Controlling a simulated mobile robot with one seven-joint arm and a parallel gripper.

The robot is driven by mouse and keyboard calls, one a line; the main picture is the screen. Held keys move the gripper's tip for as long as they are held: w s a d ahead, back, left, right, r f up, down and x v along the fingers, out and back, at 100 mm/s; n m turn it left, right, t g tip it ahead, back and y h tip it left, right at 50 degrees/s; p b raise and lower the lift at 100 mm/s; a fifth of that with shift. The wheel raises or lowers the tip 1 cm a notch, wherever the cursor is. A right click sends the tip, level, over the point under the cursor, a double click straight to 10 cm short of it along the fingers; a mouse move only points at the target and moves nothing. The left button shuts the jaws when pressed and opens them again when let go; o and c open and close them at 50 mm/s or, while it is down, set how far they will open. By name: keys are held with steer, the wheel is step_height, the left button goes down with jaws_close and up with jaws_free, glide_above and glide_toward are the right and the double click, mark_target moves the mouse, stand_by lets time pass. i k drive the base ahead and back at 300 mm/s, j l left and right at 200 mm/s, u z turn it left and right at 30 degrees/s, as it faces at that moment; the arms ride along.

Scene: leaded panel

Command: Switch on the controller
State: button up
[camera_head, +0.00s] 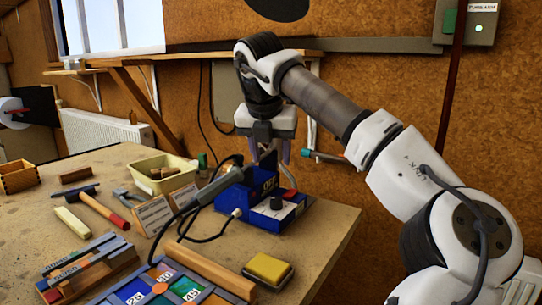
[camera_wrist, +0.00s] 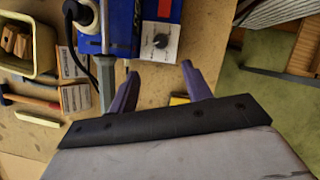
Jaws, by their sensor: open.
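The controller (camera_head: 235,198) is a blue box on the workbench near its right end, with a dark display and a pale front panel (camera_head: 272,208) carrying a black knob (camera_head: 276,203). In the wrist view its blue body (camera_wrist: 123,30) is at the top, and the knob (camera_wrist: 160,41) shows on the white panel. My gripper (camera_head: 268,158) is open and empty, pointing down above the controller and apparently apart from it. In the wrist view my gripper (camera_wrist: 160,72) has its two purple fingers spread just below the panel. Whether the controller is lit, I cannot tell.
A grey-handled iron (camera_head: 213,188) with a black cable lies against the controller's left. A cream tub (camera_head: 163,178), label cards (camera_head: 153,215), a hammer (camera_head: 105,211) and a leaded panel (camera_head: 165,290) occupy the bench. A yellow sponge (camera_head: 268,268) sits in front. The bench's right edge is close.

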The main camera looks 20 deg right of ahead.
mark_target(290, 192)
steer(key=k+l, duration=0.8)
steer(key=l, duration=0.15)
